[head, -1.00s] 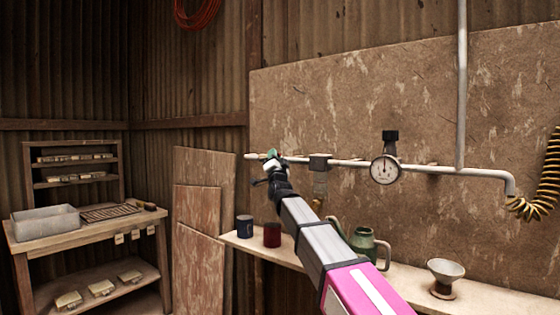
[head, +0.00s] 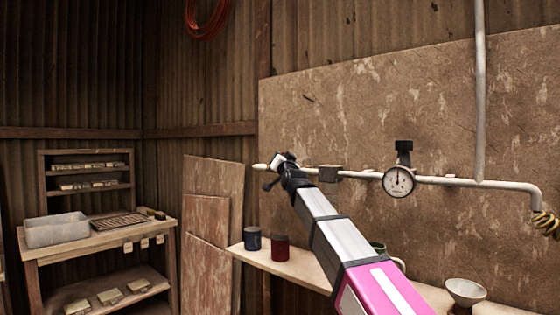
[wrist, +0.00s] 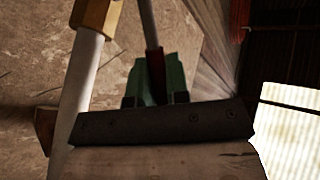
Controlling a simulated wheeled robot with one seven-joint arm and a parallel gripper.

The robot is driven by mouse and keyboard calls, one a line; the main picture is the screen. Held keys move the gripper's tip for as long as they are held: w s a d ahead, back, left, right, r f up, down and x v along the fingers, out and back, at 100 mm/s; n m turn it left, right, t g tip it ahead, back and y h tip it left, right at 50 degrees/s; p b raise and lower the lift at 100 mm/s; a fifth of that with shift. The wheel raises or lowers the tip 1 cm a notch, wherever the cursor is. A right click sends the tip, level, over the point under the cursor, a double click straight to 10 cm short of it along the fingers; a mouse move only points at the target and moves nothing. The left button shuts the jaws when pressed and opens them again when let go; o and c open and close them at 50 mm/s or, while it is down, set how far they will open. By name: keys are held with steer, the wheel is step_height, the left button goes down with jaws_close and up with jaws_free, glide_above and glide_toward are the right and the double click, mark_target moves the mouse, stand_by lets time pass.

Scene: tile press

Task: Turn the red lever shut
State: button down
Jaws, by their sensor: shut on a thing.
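The red lever (wrist: 156,68) shows in the wrist view as a dark red grip on a thin grey rod. My gripper (wrist: 155,87) is shut on it, with the green finger pads on either side of the red grip. A white pipe (wrist: 84,90) with a brass fitting (wrist: 97,16) runs beside it on the left. In the head view my gripper (head: 279,159) is at the left end of the wall pipe (head: 440,181). The lever cannot be made out there, and my gripper and arm cover that part.
A gauge (head: 398,182) sits on the pipe to the right. Below, a shelf (head: 300,262) holds a blue cup (head: 252,238), a red cup (head: 280,247) and a white funnel (head: 465,290). A workbench (head: 100,243) with a grey tub (head: 56,229) stands at the left.

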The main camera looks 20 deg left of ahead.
steer(key=shift+w+a+r+n+g, duration=0.1)
steer(key=shift+a+r+n+g, duration=0.2)
steer(key=shift+n+g, duration=0.1)
steer(key=shift+w+a+r+n+g+h, duration=0.3)
steer(key=shift+a+r+n+g+h, duration=0.15)
steer(key=shift+r+n+g, duration=0.35)
steer(key=shift+w+a+r+n+g+h, duration=0.15)
steer(key=shift+a+n+g+h, duration=0.2)
steer(key=shift+g, duration=0.2)
steer(key=shift+w+a+r+n+g+h, duration=0.15)
steer(key=shift+a+n+g+h, duration=0.1)
steer(key=shift+a+g, duration=0.25)
steer(key=shift+w+a+r+n+g+h, duration=0.1)
steer(key=shift+w+a+n+g+h, duration=0.1)
steer(key=shift+a+n+g+h, duration=0.25)
steer(key=shift+w+a+r+n+g+h, duration=0.15)
steer(key=shift+a+n+g+h, duration=0.1)
steer(key=shift+a+g+h, duration=0.2)
steer(key=shift+w+a+f+n+g+h, duration=0.2)
steer(key=shift+a+n+g+h, duration=0.15)
steer(key=shift+g+h, duration=0.15)
steer(key=c, duration=1.4)
jaws_free()
